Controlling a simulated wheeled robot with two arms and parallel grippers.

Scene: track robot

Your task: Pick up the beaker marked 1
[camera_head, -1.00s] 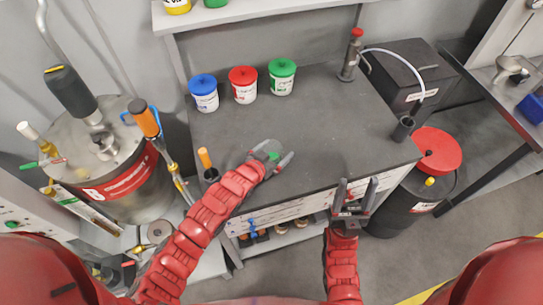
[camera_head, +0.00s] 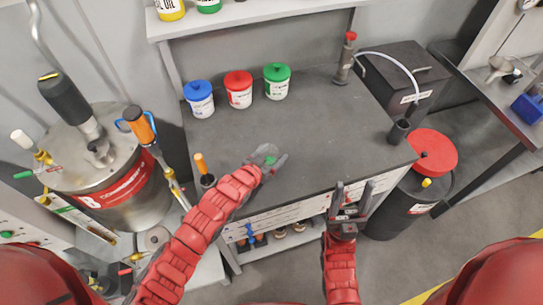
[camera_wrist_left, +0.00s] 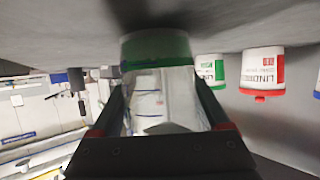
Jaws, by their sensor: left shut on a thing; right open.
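My left gripper (camera_head: 268,168) is at the front part of the grey workbench, shut on a small clear beaker (camera_head: 265,152) with green on it. In the left wrist view the beaker (camera_wrist_left: 158,80) stands out between the two fingers, clear with a green band. No number on it can be read. I cannot tell whether it touches the bench top. My right gripper (camera_head: 354,192) is open and empty, by the bench's front edge at the right.
Blue-lidded (camera_head: 199,98), red-lidded (camera_head: 239,89) and green-lidded (camera_head: 277,81) white tubs stand at the back of the workbench (camera_head: 320,125). An orange-handled tool in a dark cup (camera_head: 208,180) is left of my left gripper. The bench middle is clear.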

